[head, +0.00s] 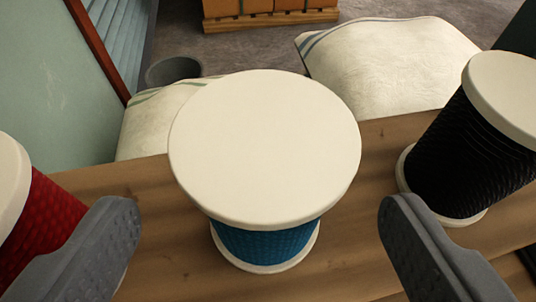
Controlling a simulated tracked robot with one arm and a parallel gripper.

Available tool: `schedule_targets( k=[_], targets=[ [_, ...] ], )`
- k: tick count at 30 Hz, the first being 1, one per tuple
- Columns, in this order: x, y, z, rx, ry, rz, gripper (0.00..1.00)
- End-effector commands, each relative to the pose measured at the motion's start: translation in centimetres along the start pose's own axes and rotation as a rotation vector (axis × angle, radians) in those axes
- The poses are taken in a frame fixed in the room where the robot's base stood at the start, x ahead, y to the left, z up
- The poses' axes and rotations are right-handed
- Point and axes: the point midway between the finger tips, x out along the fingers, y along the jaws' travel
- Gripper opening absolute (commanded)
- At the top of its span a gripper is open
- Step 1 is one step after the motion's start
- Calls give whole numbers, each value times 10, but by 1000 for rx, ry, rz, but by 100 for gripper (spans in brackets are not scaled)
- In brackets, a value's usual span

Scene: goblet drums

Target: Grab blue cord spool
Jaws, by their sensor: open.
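The blue cord spool (264,243) stands upright on a wooden surface (345,250) in the middle of the head view. Its wide cream top disc covers much of the blue winding, and a cream lower rim shows beneath. My gripper (258,225) is open, with one grey finger at the left and the other at the right. The spool lies between and beyond the fingers in the picture, and I see no contact.
A red spool (40,215) stands at the left edge, partly behind my left finger. A black spool (465,150) stands at the right. Behind the board are pale sacks (385,65), a dark round pot (173,70) and a pallet with boxes (270,17).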

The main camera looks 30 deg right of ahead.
Motion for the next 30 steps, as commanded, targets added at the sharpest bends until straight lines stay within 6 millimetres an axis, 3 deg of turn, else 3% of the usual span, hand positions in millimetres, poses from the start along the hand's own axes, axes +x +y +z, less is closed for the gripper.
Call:
schedule_targets(
  k=[7, 17, 25, 26, 30],
  targets=[
    [12, 1, 0, 1, 0, -1, 79],
    [51, 2, -2, 1, 1, -2, 79],
    [54, 2, -3, 0, 1, -2, 79],
    [54, 2, -3, 0, 0, -2, 73],
    [54, 2, -3, 0, 0, -2, 34]
  ],
)
